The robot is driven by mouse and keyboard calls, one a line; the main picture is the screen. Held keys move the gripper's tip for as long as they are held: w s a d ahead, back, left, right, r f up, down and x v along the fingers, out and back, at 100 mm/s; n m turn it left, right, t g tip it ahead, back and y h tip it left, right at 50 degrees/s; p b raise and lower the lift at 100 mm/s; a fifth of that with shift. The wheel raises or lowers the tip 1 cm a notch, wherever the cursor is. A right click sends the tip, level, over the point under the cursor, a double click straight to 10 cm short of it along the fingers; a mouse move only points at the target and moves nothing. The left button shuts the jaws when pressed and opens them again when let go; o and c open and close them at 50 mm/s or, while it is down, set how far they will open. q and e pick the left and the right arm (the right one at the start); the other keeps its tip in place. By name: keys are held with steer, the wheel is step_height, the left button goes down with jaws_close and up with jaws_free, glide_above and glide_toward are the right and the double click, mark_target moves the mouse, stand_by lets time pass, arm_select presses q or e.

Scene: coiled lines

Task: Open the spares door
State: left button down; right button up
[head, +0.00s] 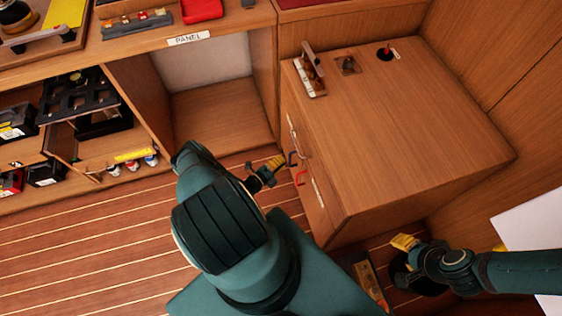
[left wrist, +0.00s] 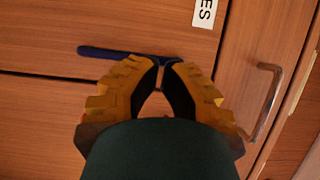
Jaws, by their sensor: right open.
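The wooden cabinet (head: 425,130) stands right of centre, its front facing left. Its front bears a grey handle (head: 293,135), a dark blue handle (head: 292,159), a red handle (head: 300,178) and a pale strip (head: 318,193). In the left wrist view a label (left wrist: 205,12) reads "ES", the rest cut off. My left gripper (head: 278,162) is by the blue handle. In its wrist view the fingertips (left wrist: 161,64) almost meet in front of the blue handle (left wrist: 120,53); I see no clear grip. The grey handle (left wrist: 266,95) is right of the fingers. My right gripper (head: 403,242) is open, beyond the cabinet's near right corner.
A lever (head: 312,62) and a red-topped knob (head: 386,50) are on the cabinet top. An open compartment under the "PANEL" label (head: 189,38) and shelves with black trays (head: 80,98) are at left. The striped floor (head: 80,250) is clear at lower left.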

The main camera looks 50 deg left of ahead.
arm_select(q)
steer(key=shift+s+a, duration=0.15)
stand_by(1.7)
steer(key=shift+s, duration=0.1)
